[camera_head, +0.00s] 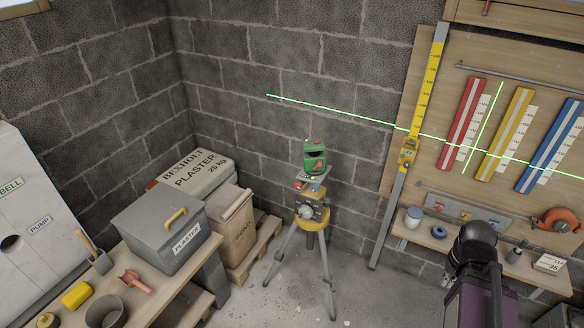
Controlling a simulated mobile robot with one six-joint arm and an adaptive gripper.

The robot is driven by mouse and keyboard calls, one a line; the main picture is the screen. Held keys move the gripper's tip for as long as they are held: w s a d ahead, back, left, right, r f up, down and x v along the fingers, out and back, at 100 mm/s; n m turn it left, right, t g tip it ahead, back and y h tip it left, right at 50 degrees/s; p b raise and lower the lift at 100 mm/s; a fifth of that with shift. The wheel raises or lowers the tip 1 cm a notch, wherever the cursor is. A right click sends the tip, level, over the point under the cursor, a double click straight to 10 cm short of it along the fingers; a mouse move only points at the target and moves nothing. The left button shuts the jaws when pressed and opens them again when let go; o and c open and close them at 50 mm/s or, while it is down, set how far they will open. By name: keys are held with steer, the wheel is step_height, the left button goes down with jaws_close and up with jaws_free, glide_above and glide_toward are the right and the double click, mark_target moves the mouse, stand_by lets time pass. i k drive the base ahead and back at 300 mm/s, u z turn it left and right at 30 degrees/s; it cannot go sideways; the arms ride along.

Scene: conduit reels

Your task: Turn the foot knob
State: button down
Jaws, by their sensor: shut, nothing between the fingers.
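A green laser level (315,157) stands on a small plate on top of a tripod (321,262) near the wall corner. Just under the plate are a small red knob (298,185) and a small blue knob (315,188). A larger pale round knob (306,211) sits lower, on the front of the yellow tripod head (316,222). I cannot tell which of these is the foot knob. Part of my arm shows at the lower right, apart from the tripod. My gripper cannot be made out, and nothing is seen touching the knobs.
A workbench (160,283) with a grey plaster box (165,232) stands at the left. Plaster sacks (228,235) lie on a pallet behind it. A yellow staff (424,90) leans at the right by a tool board and shelf. Bare floor surrounds the tripod. A green laser line crosses the wall.

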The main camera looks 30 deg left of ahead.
mark_target(297, 185)
steer(key=u, duration=1)
steer(key=k, duration=0.95)
steer(key=z, duration=0.05)
steer(key=i, duration=0.9)
